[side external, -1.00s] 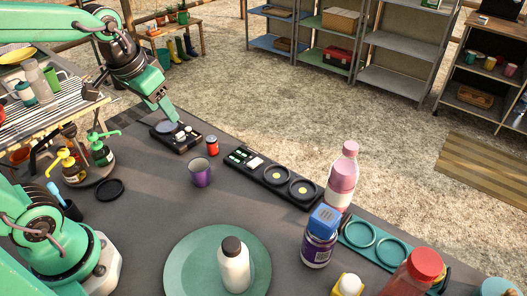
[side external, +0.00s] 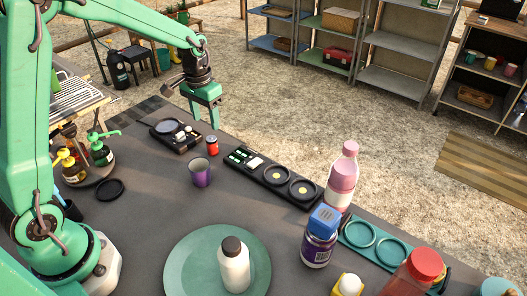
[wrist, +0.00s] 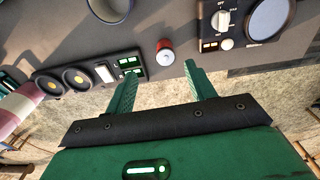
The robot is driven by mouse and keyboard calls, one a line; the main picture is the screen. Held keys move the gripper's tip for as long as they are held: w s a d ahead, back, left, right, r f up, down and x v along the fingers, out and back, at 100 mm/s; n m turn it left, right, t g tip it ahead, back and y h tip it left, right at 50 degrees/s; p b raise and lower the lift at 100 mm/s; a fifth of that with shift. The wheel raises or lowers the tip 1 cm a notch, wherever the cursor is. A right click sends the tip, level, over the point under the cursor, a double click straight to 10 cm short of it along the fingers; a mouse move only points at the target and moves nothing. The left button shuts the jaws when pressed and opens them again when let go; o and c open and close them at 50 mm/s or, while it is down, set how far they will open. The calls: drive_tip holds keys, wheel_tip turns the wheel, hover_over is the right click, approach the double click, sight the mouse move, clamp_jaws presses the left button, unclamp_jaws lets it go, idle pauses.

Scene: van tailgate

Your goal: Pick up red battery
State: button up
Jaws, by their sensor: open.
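The red battery (side external: 212,145) stands upright on the dark table between a purple cup and a black device with a round dial. It also shows in the wrist view (wrist: 165,50), beyond the fingertips and roughly between their lines. My gripper (side external: 206,127) is above the table's far edge, behind and above the battery, with its fingers pointing down. In the wrist view my gripper (wrist: 160,78) has its two green fingers spread, with nothing between them. The battery is apart from both fingers.
The purple cup (side external: 200,172) stands close in front of the battery. The black dial device (side external: 176,135) is on its left, and a black panel with two rings (side external: 270,178) is on its right. A white bottle (side external: 234,265) stands on a green round plate (side external: 185,270).

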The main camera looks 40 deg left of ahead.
sight(211, 137)
drive_tip(key=shift+w+a+f, duration=0.2)
drive_tip(key=shift+w+f, duration=0.15)
drive_tip(key=shift+f, duration=0.35)
drive_tip(key=shift+w+a+f, duration=0.15)
drive_tip(key=shift+w+f, duration=0.2)
drive_tip(key=shift+f, duration=0.3)
drive_tip(key=shift+f, duration=0.1)
drive_tip(key=shift+f, duration=1.2)
drive_tip(key=shift+f, duration=0.15)
drive_tip(key=shift+w+a+f, duration=0.1)
drive_tip(key=shift+f, duration=2.35)
drive_tip(key=shift+c, duration=0.4)
drive_tip(key=c, duration=1.1)
